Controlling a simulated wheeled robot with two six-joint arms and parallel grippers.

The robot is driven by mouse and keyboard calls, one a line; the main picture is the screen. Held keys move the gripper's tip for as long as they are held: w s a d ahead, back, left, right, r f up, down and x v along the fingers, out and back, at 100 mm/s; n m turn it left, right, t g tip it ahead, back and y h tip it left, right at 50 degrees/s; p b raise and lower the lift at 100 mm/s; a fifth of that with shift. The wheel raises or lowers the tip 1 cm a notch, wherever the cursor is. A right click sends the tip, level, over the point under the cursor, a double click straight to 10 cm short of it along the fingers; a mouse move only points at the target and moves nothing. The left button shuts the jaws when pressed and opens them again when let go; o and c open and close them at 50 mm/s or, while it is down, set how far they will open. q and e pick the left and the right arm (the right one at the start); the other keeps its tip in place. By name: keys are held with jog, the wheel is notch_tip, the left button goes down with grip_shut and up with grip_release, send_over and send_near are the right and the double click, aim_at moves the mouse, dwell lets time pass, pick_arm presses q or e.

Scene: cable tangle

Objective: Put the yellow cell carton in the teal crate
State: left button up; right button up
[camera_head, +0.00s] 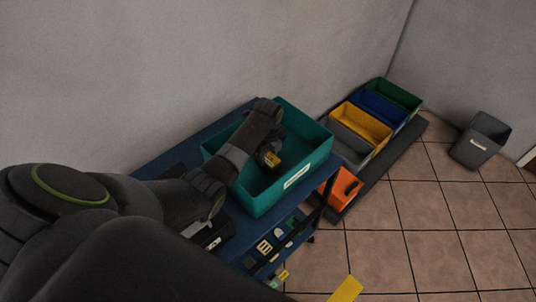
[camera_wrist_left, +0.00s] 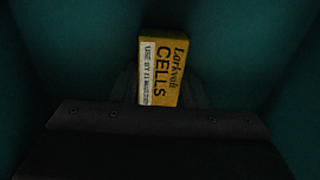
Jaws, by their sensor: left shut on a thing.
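The teal crate (camera_head: 260,200) stands on the blue cart top, a white label on its front wall. My left gripper (camera_head: 268,158) is down inside the crate's opening, shut on the yellow cell carton (camera_head: 272,160). In the left wrist view the carton (camera_wrist_left: 163,70) shows "CELLS" lettering and stands out beyond the dark fingers, with teal walls around it. I cannot tell whether the carton touches the crate's floor. My left forearm covers part of the crate's left side. My right gripper is not in view.
The blue cart (camera_head: 160,163) has a lower shelf with several small cartons. Grey, yellow (camera_head: 361,124), blue and green bins stand in a row at right, with an orange bin (camera_head: 342,188) nearer. A grey waste bin (camera_head: 481,141) stands farther right. Open tiled floor lies in front.

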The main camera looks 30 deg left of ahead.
aim_at(268, 157)
pick_arm(q)
jog(key=shift+f, duration=0.1)
jog(key=o, duration=1)
notch_tip(268, 157, up, 12)
jog(key=shift+r+b, duration=0.2)
jog(key=shift+b, duration=0.25)
jog(key=shift+f, duration=0.1)
